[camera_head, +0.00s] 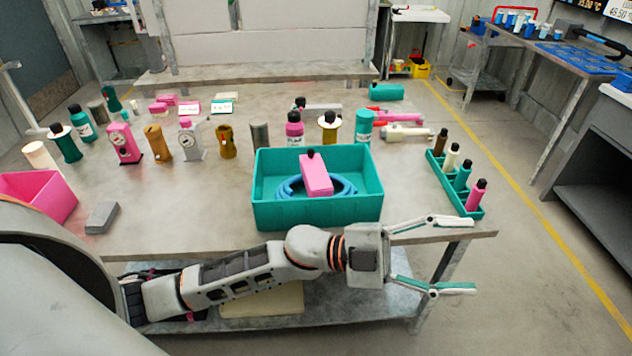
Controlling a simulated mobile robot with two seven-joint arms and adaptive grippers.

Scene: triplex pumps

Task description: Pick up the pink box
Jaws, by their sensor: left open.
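A pink box (316,176) with a small black knob on top sits inside a teal bin (318,215) on the grey table. A coiled blue hose (289,187) lies around and under it in the bin. My left gripper (453,255) is open and empty, with its fingers spread toward the right. It is to the right of and nearer than the bin, past the table's front edge and apart from the pink box. My right gripper does not show.
A teal rack of bottles (455,183) stands at the table's right end. Several bottles and gauges line the table behind the bin. A pink bin (38,194) and a grey block (102,217) are at the left. Bare tabletop (190,205) lies left of the teal bin.

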